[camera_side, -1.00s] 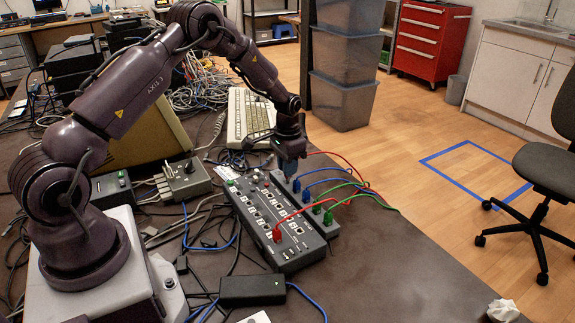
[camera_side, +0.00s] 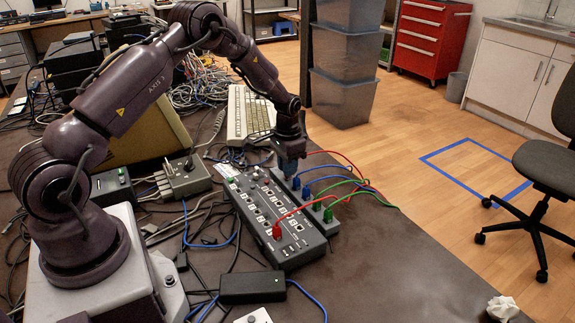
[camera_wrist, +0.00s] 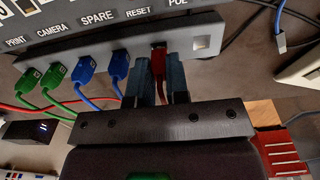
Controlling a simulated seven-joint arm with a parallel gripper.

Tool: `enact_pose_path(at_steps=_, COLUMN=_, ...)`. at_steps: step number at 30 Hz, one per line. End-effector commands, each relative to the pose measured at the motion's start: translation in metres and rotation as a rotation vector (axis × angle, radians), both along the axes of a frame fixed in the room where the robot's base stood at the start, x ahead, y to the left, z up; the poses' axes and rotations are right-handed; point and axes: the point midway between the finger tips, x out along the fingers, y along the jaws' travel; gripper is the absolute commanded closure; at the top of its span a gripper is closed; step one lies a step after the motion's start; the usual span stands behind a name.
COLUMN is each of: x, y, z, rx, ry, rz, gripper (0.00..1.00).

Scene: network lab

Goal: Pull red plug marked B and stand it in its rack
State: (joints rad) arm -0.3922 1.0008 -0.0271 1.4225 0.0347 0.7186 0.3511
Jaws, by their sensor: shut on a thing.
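A red plug (camera_wrist: 160,63) is between the blue-grey fingers of my gripper (camera_wrist: 162,82) in the wrist view. Its upper end is at the narrow grey rack (camera_wrist: 100,62), near the rack's end; I cannot tell how deep it sits. I cannot read its letter. In the side view my gripper (camera_side: 291,167) points down over the far end of the rack, and its fingers hide the plug. A second red plug (camera_side: 277,232) stands in the near end of the wide grey panel (camera_side: 262,200), apart from my gripper.
Two blue plugs (camera_wrist: 103,67) and two green plugs (camera_wrist: 42,83) stand in the rack beside the held plug. Their cables curve off to the table's right side. A keyboard (camera_side: 248,112) lies behind, a black box (camera_side: 252,289) in front.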

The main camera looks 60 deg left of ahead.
Motion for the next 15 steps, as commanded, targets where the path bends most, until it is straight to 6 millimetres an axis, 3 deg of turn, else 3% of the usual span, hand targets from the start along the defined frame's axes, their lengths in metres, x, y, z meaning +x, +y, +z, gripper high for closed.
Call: enact_pose_path(at_steps=15, x=0.0000, y=0.0000, z=-0.0050, rx=0.000, ry=0.000, rz=0.000, gripper=1.00)
